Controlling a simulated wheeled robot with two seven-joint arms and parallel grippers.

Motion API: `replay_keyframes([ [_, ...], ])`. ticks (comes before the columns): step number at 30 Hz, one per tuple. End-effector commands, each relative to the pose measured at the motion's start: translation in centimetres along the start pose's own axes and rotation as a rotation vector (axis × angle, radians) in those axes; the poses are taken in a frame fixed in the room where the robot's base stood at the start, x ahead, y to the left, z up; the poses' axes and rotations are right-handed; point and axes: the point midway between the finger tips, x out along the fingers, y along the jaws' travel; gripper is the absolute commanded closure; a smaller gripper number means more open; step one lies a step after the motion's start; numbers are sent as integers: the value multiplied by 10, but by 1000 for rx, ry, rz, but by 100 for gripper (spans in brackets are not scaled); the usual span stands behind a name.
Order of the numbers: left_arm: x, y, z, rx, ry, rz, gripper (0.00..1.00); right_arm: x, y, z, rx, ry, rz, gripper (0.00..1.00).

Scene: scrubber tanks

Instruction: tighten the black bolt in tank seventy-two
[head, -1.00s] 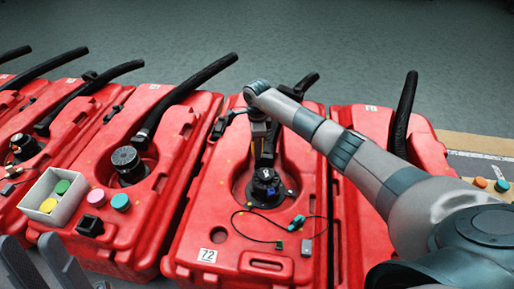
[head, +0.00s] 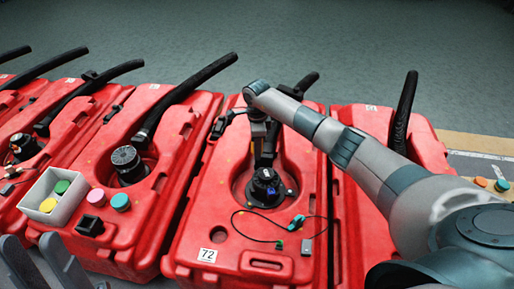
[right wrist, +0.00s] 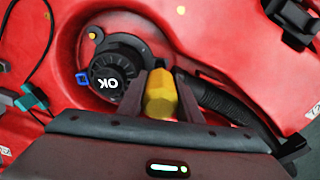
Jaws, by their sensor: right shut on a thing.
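Tank seventy-two (head: 208,220) is the red tank at centre right, with a white "72" label. In its round recess sits a black round motor-like part (head: 265,188), marked "OK" on top in the right wrist view (right wrist: 110,72), with a blue clip (right wrist: 82,79) at its side. My right gripper (right wrist: 160,95) is above this recess, shut on a yellow faceted piece (right wrist: 160,92) close beside the black part. Whether the piece touches it, I cannot tell. I cannot make out a separate black bolt. My left gripper (head: 38,262) is at the lower left, open and empty.
A black hose (head: 268,145) rises behind the recess. A thin cable with a teal connector (head: 296,222) lies on the tank's front. The neighbouring tank holds a white box (head: 47,205) and pink (head: 96,197) and teal (head: 120,202) round pieces. More red tanks stand farther left.

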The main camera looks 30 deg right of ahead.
Motion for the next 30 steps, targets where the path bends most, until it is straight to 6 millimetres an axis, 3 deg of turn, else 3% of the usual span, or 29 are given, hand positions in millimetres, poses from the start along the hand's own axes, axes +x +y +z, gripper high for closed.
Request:
replay_keyframes([
  [30, -8, 0, 3, 0, -1, 1, 69, 10, -1, 0, 1, -1, -1, 100],
])
